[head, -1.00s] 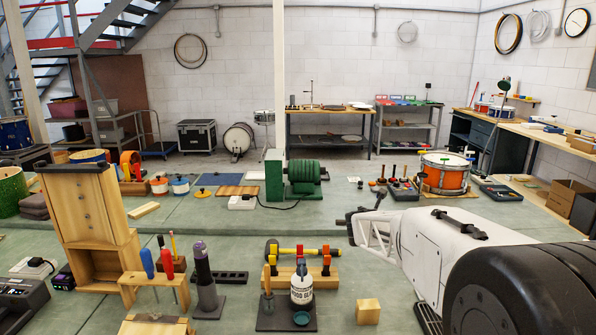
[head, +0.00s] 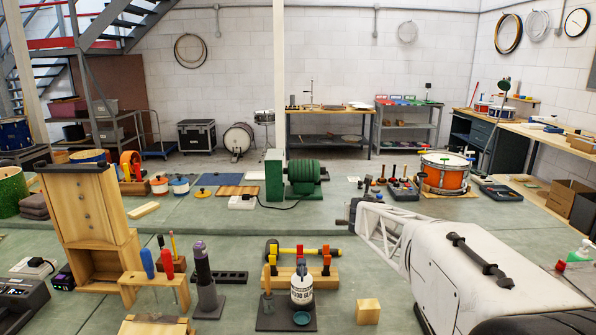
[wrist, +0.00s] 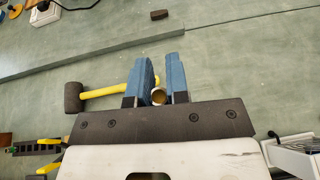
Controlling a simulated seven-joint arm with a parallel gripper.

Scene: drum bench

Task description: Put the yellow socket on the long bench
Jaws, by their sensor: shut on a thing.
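My gripper (wrist: 158,62) shows in the wrist view with two blue fingers closed on a small round yellow-brass piece, the yellow socket (wrist: 158,96). Its open, hollow end faces the camera; the rest is hidden between the fingers. In the head view my arm reaches in from the lower right, and the fingers and the socket cannot be made out there. A broad green surface (head: 400,310) fills the foreground; a wooden-topped bench (head: 345,111) stands against the back wall and another (head: 545,132) runs along the right wall. I cannot tell which is the long bench.
A glue bottle (head: 302,287), wooden block (head: 368,311), screwdriver stand (head: 153,279) and wooden cabinet (head: 85,215) stand nearby. A low step crosses the green surface.

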